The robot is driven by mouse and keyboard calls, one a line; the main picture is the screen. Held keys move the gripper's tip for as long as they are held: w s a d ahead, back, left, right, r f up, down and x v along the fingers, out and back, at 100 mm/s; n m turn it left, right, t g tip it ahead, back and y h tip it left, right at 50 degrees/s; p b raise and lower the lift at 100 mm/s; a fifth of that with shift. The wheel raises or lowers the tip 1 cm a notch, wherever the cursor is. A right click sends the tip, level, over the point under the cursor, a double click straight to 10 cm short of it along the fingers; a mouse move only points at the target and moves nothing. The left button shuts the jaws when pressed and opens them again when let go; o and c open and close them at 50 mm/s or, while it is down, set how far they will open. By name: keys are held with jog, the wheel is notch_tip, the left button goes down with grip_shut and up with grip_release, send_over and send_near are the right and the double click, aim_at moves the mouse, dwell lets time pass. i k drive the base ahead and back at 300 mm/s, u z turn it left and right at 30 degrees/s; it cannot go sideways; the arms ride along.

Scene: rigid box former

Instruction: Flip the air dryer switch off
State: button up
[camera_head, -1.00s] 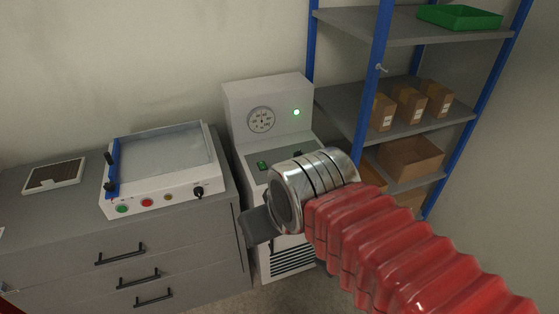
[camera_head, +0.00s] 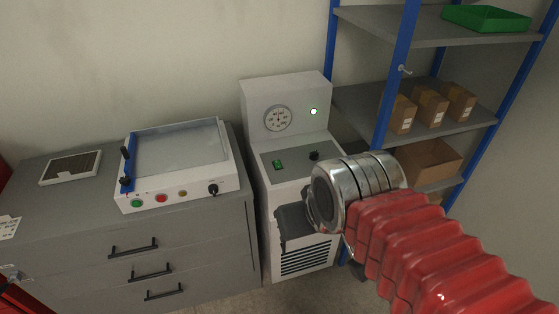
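The air dryer (camera_head: 287,98) is a white cabinet between the grey drawer unit and the shelving. Its upper panel has a round gauge (camera_head: 278,118) and a lit green-white lamp (camera_head: 314,111). On its grey sloped top sit a green rocker switch (camera_head: 278,165) and a black knob (camera_head: 314,155). Which way the switch is set is too small to tell. My gripper (camera_head: 293,228) is in front of the dryer's lower front, below the switch and apart from it in the picture. Its dark fingers are seen from behind, and their opening is unclear.
A white box former (camera_head: 176,190) with a blue-edged frame and several buttons stands on the grey drawer unit (camera_head: 85,225) at left. Blue-post shelving (camera_head: 398,75) with cardboard boxes (camera_head: 430,104) and a green tray (camera_head: 487,18) stands at right, close to the dryer.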

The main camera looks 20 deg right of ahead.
aim_at(277, 163)
jog(key=i, duration=1)
